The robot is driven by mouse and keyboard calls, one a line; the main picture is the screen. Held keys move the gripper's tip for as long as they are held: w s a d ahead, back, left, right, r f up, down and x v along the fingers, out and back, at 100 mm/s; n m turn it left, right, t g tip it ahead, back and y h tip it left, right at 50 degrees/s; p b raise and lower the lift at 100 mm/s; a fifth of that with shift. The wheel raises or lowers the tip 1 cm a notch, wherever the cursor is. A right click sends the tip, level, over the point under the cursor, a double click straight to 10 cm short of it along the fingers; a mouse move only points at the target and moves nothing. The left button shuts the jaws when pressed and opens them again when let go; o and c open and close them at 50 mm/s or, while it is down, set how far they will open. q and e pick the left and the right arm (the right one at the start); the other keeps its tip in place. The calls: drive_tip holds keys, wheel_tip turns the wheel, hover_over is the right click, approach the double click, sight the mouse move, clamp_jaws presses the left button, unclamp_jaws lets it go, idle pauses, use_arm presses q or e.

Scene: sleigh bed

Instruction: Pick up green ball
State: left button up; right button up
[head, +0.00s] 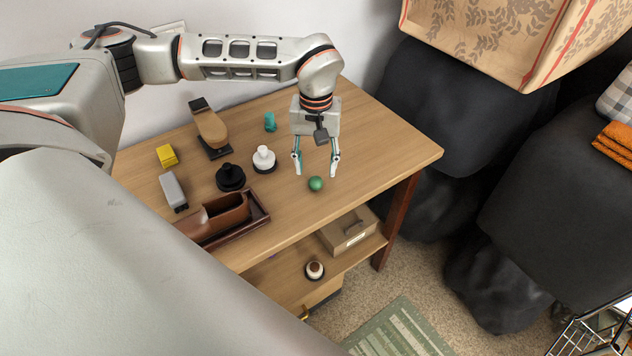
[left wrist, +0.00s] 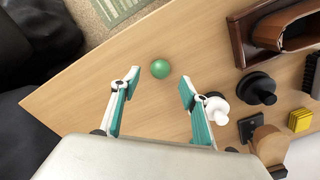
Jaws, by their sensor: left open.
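The green ball (head: 316,184) rests on the wooden table top, toward its right part. My left gripper (head: 316,170) hangs over the table with its fingers open, just behind and above the ball in the head view. In the left wrist view the ball (left wrist: 160,69) lies beyond the tips of the two open fingers (left wrist: 160,85), roughly centred between their lines. Nothing is between the fingers, and they do not visibly touch the ball. My right gripper is in neither view.
On the wooden table (head: 395,150), a white knobbed piece (head: 264,159) and a black one (head: 230,178) stand left of the ball. A brown holder (head: 225,212), yellow block (head: 167,155) and teal piece (head: 270,122) are also there. The table's right end is clear.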

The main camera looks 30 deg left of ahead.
sight(316, 178)
use_arm(q)
wheel_tip(316, 178, down, 5)
drive_tip(key=shift+r, duration=0.1)
drive_tip(key=c, duration=0.9)
